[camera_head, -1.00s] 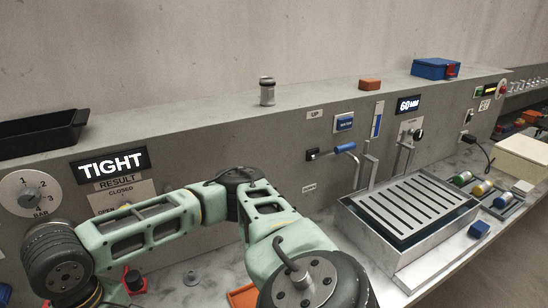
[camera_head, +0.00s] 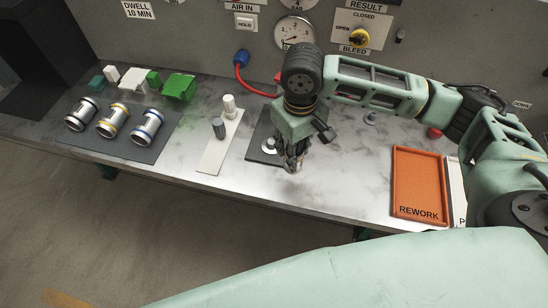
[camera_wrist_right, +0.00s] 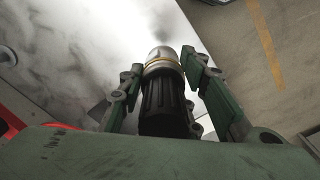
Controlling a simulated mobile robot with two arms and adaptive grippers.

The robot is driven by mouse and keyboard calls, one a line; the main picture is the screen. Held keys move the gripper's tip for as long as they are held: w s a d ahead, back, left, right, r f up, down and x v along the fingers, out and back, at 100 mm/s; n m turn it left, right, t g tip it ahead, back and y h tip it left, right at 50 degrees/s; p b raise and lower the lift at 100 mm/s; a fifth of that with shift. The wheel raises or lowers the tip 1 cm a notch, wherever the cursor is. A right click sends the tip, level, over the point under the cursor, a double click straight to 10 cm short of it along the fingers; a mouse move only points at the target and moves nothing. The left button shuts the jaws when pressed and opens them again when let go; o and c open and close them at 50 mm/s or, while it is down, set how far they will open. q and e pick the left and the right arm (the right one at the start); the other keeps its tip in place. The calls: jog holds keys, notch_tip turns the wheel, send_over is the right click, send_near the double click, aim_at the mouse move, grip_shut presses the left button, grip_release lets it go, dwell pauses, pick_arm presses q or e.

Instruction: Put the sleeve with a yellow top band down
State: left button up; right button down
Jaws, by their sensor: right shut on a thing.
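My right gripper (camera_head: 292,165) hangs above the bench near a dark pad (camera_head: 262,128), fingers pointing down. In the right wrist view the right gripper (camera_wrist_right: 160,68) is shut on a silver sleeve (camera_wrist_right: 162,53) with a yellow band near its end. A black ribbed part shows next to the band, between the fingers. In the head view the held sleeve is mostly hidden by the fingers, and I cannot tell whether it touches anything below. My left gripper is not in view.
Three banded silver cylinders (camera_head: 113,121) lie on a dark mat (camera_head: 146,154) at the left. A white strip (camera_head: 211,157) with two small posts stands between mat and pad. A red hose (camera_head: 256,89) runs behind. An orange REWORK tray (camera_head: 418,180) is at the right; bench between is clear.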

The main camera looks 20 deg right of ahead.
jog(key=w+a+f, duration=0.1)
jog(key=a+f, duration=0.1)
jog(key=a+f+p, duration=0.1)
jog(key=a+f, duration=0.1)
jog(key=f, duration=0.1)
jog(key=w+a+f+p, duration=0.1)
jog(key=f, duration=0.2)
jog(key=shift+w+a, duration=0.35)
jog(key=shift+a, duration=0.05)
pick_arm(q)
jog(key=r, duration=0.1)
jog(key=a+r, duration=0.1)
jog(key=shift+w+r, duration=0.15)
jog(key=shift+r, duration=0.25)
pick_arm(e)
jog(key=c, duration=1.3)
grip_release()
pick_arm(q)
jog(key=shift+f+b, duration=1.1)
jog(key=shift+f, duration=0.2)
pick_arm(e)
jog(key=shift+a+r, duration=0.1)
jog(key=shift+r, duration=6)
